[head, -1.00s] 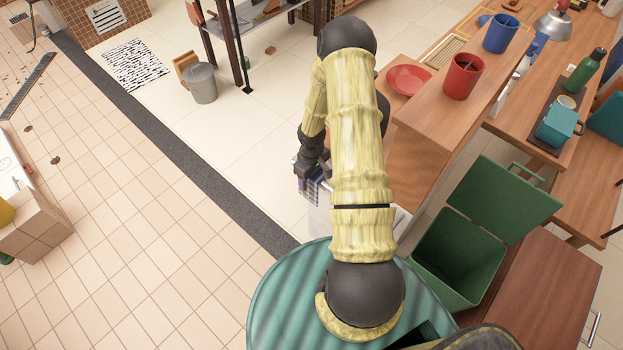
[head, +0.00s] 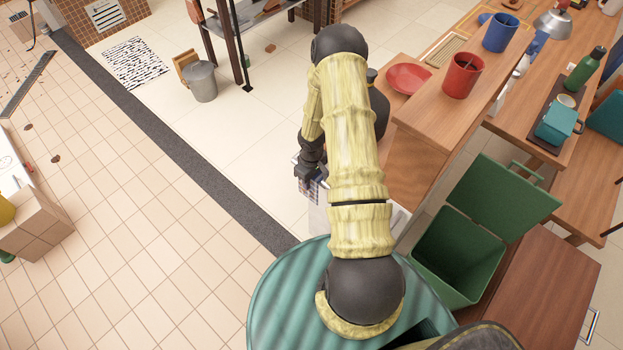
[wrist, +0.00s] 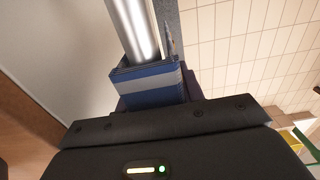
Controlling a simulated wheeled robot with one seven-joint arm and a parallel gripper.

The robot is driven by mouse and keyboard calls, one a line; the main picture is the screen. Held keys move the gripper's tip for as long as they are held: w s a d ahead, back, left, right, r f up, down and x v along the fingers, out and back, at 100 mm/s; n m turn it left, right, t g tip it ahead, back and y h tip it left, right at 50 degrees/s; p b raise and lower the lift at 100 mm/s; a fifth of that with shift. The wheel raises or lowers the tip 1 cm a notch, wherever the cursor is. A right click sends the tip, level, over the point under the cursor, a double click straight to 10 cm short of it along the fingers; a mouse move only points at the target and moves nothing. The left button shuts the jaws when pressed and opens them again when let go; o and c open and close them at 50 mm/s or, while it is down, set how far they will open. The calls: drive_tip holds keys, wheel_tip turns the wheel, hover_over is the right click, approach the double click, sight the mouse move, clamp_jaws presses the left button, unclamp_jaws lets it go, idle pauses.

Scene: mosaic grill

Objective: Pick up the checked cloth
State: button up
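The checked cloth (wrist: 150,84) shows blue and grey bands in the wrist view. It hangs folded at a shiny metal rail (wrist: 132,28), directly ahead of my gripper's dark body. In the head view, a small part of the cloth (head: 314,194) shows just below my gripper (head: 306,178), at the side of a pale cabinet. My gripper is right at the cloth. Its fingertips are mostly hidden, so I cannot tell whether they are closed on the cloth.
A green bin (head: 455,262) with its lid open stands to the right. A wooden counter (head: 430,118) with a red mug (head: 463,75) and a red plate (head: 408,79) lies beyond my arm.

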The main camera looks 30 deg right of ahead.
drive_tip(key=shift+r, duration=0.15)
drive_tip(key=shift+c, duration=0.2)
wheel_tip(320, 180, up, 18)
drive_tip(key=b, duration=0.1)
drive_tip(key=shift+b, duration=0.4)
idle(0.4)
drive_tip(key=w+a+f+m, duration=0.2)
drive_tip(key=a+f+m, duration=0.2)
drive_tip(key=a+f, duration=0.8)
drive_tip(key=shift+a+f, duration=0.35)
drive_tip(key=shift+a, duration=0.45)
